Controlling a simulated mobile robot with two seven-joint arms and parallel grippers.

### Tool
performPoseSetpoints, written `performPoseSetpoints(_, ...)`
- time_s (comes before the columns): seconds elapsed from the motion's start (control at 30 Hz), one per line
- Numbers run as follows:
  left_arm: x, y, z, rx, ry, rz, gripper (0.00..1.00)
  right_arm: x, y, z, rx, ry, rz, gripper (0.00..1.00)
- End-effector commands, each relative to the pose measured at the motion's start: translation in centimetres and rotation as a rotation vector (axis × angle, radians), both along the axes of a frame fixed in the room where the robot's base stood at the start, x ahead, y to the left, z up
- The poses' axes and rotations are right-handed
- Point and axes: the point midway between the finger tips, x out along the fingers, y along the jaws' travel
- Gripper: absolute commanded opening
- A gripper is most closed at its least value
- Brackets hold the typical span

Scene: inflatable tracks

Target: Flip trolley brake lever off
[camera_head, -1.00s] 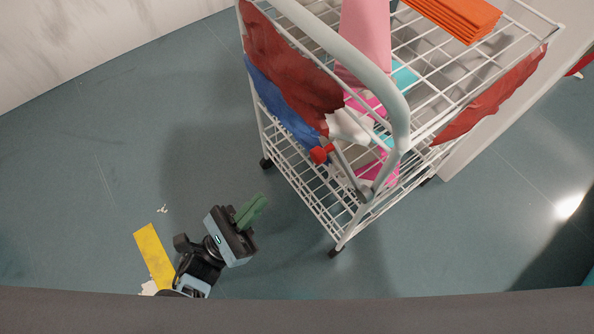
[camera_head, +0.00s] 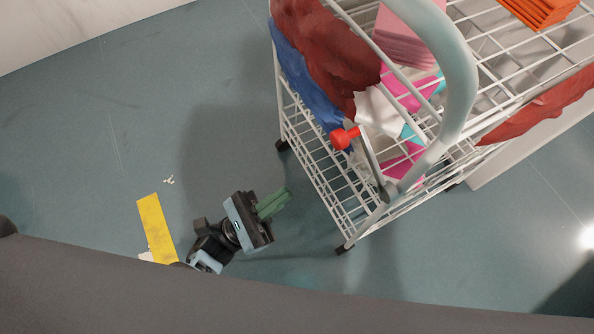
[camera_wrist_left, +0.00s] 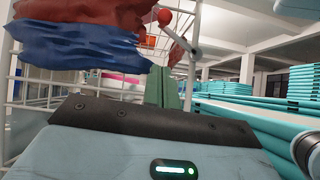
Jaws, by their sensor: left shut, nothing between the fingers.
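The trolley (camera_head: 320,165) is a white wire cart on dark wheels at the right of the head view. Its brake lever (camera_head: 370,165) is a grey bar with a red knob (camera_head: 340,138), low on the thick pale handle (camera_head: 457,80). In the left wrist view the red knob (camera_wrist_left: 164,17) stands at the top, above and beyond the fingers. My left gripper (camera_head: 280,201) has green fingers, is shut and empty, and is apart from the lever, to its lower left. The fingers (camera_wrist_left: 162,88) also show in the left wrist view. My right gripper is not in view.
Red cloth (camera_head: 325,50) and blue cloth (camera_head: 305,82) hang over the trolley's left side. Pink and orange folded items lie in it. A yellow strip (camera_head: 157,228) is on the floor at left. Open floor lies left of the trolley. Teal stacks (camera_wrist_left: 225,89) stand beyond in the wrist view.

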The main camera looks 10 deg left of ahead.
Motion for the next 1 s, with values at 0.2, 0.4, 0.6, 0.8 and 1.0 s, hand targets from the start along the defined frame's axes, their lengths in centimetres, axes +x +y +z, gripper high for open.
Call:
performPoseSetpoints(0.2, 1.5, -2.3, 2.3, -0.002, -0.005, -0.002, 0.0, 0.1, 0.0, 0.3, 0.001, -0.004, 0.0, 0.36)
performPoseSetpoints(0.4, 3.2, -4.7, 4.6, -0.002, -0.003, 0.0, 0.0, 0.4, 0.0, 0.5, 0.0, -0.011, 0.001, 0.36)
performPoseSetpoints(0.6, 4.1, -6.3, 7.2, 0.0, -0.004, -0.001, 0.0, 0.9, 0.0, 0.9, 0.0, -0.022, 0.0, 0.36)
performPoseSetpoints(0.8, 4.1, -6.5, 9.2, 0.001, -0.003, 0.0, 0.0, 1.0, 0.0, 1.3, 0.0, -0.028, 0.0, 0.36)
performPoseSetpoints(1.0, 4.2, -6.6, 9.7, 0.0, 0.0, 0.0, 0.0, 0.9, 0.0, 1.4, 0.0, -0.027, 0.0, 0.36)
